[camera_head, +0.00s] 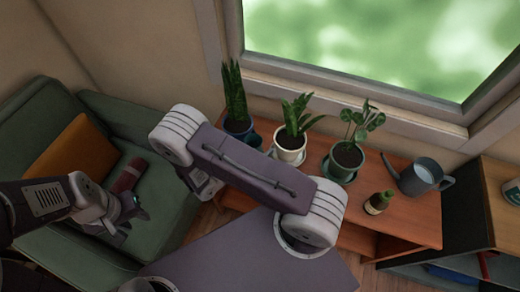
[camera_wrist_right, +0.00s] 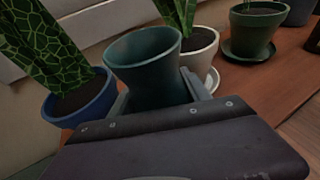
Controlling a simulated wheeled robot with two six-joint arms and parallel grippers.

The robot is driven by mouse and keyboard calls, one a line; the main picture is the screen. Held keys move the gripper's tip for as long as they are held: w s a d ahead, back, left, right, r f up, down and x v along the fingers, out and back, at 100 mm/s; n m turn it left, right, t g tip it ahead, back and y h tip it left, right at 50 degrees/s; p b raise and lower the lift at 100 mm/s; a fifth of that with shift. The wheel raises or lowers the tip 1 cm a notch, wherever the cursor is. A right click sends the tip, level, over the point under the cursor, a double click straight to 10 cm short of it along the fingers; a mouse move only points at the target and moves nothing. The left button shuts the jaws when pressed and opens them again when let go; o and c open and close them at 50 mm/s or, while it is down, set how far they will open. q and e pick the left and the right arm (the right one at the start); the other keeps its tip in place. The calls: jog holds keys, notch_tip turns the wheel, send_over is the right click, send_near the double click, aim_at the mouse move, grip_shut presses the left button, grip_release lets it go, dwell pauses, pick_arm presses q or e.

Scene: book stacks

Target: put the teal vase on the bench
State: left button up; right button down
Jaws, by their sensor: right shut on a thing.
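The teal vase (camera_wrist_right: 150,65) stands out in the right wrist view, its open mouth facing up. My right gripper (camera_wrist_right: 157,98) is shut around it, one finger on each side. The vase's base is hidden behind the gripper body, so I cannot tell whether it touches the wooden bench (camera_head: 408,212). In the head view my right arm covers the gripper and most or all of the vase. The bench stands under the window. My left gripper (camera_head: 122,212) is over the green armchair; its finger opening is unclear.
A blue pot (camera_wrist_right: 82,103) and a white pot (camera_wrist_right: 200,47) flank the vase. The armchair (camera_head: 45,120) holds an orange cushion (camera_head: 75,150). Bare bench shows near the bottle.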

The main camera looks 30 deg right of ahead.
jog(key=shift+f, duration=0.3)
jog(key=shift+f, duration=0.15)
jog(key=c, duration=0.5)
grip_release()
